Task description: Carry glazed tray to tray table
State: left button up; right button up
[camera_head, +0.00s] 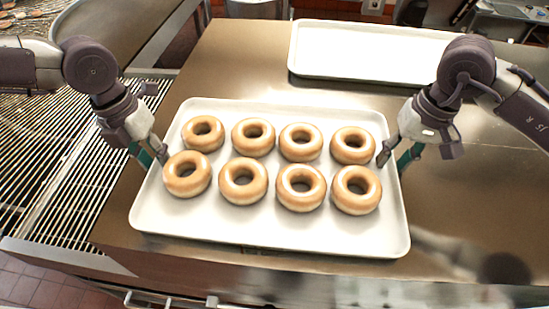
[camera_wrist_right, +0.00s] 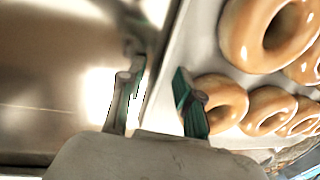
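The white glazed tray (camera_head: 290,231) lies on the steel counter and holds two rows of glazed doughnuts (camera_head: 243,181). My left gripper (camera_head: 152,156) is at the tray's left rim, its fingers apart and pointing down. My right gripper (camera_head: 397,158) is at the right rim. In the right wrist view, the fingers of the right gripper (camera_wrist_right: 157,105) stand apart on either side of the tray rim (camera_wrist_right: 172,62), one over the inside beside the doughnuts (camera_wrist_right: 220,100). The left contact is too small to make out fully.
A second, empty white tray (camera_head: 365,52) lies at the back of the steel counter (camera_head: 235,60). A wire conveyor grate (camera_head: 60,165) runs along the left. The counter right of the glazed tray is clear. Tiled floor (camera_head: 45,290) shows at the lower left.

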pick_arm(q)
grip_shut()
pick_arm(e)
grip_shut()
pick_arm(q)
jog(key=shift+r, duration=0.1)
pick_arm(e)
jog(key=shift+r, duration=0.1)
